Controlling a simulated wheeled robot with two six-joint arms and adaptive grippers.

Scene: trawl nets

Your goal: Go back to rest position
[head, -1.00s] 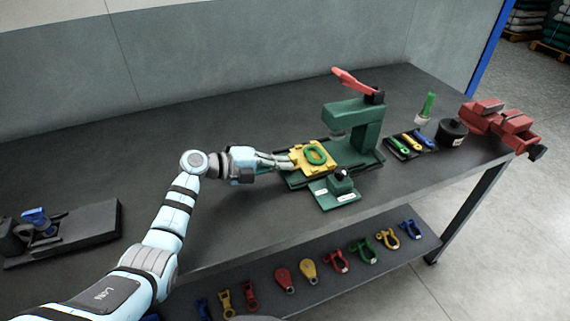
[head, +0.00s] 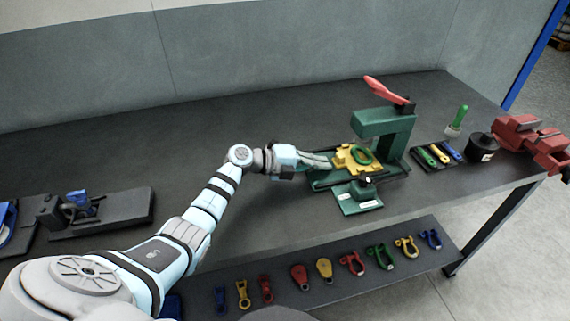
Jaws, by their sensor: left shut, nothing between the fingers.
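My left arm reaches in from the lower left. My left gripper (head: 328,161) is shut and empty, with its fingertips at the left edge of a yellow block (head: 345,161) on the green press (head: 384,126). I cannot tell if the fingertips touch the block. A green ring (head: 362,156) lies on top of the yellow block. The press has a raised red lever (head: 386,89). My right gripper is not in view.
A small green fixture (head: 361,199) stands in front of the press. To the right are a tray of coloured tools (head: 438,155), a black pot (head: 482,147) and a red vise (head: 530,137). A dark fixture (head: 120,209) sits at left. A lower shelf (head: 335,285) holds shackles.

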